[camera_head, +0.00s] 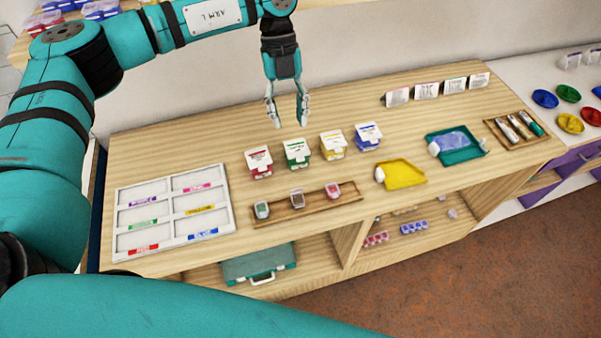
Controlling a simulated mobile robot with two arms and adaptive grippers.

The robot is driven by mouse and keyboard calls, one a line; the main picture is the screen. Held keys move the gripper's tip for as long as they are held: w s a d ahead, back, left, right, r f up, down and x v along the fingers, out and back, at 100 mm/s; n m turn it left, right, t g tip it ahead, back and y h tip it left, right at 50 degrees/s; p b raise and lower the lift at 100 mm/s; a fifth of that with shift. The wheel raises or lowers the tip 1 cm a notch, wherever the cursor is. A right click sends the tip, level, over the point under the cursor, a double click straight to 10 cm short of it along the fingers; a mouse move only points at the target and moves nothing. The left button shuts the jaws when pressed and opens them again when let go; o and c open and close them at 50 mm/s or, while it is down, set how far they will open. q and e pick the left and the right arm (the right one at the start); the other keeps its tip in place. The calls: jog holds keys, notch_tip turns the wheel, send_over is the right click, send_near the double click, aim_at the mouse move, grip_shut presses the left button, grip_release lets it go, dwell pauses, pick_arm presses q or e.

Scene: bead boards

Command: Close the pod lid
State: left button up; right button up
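My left gripper (287,120) hangs above the back of the wooden bench, fingers pointing down, apart and empty. Below it stand several small boxes with white tops: a red box (259,169), a green box (298,160), a yellow box (333,152) and a blue box (368,143). In front of them a wooden tray (313,209) holds three small pod-like containers: a left one (262,209), a middle one (297,198) and a right one (333,190). I cannot tell which is the pod or whether any lid is open. My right gripper is not in view.
A white sorting board (233,195) with coloured labels lies at the left. A yellow scoop-like tray (405,174), a teal tray (472,156) and a marker tray (539,122) lie at the right. White cards (427,90) stand behind. A teal case (245,266) is on the lower shelf.

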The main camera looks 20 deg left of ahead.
pick_arm(q)
jog(key=p, duration=0.2)
send_near(296, 190)
jog(key=shift+n, duration=0.4)
jog(key=p+x, duration=0.4)
jog(key=x, duration=0.2)
jog(key=shift+s+d+f, duration=0.25)
jog(key=shift+f, duration=0.4)
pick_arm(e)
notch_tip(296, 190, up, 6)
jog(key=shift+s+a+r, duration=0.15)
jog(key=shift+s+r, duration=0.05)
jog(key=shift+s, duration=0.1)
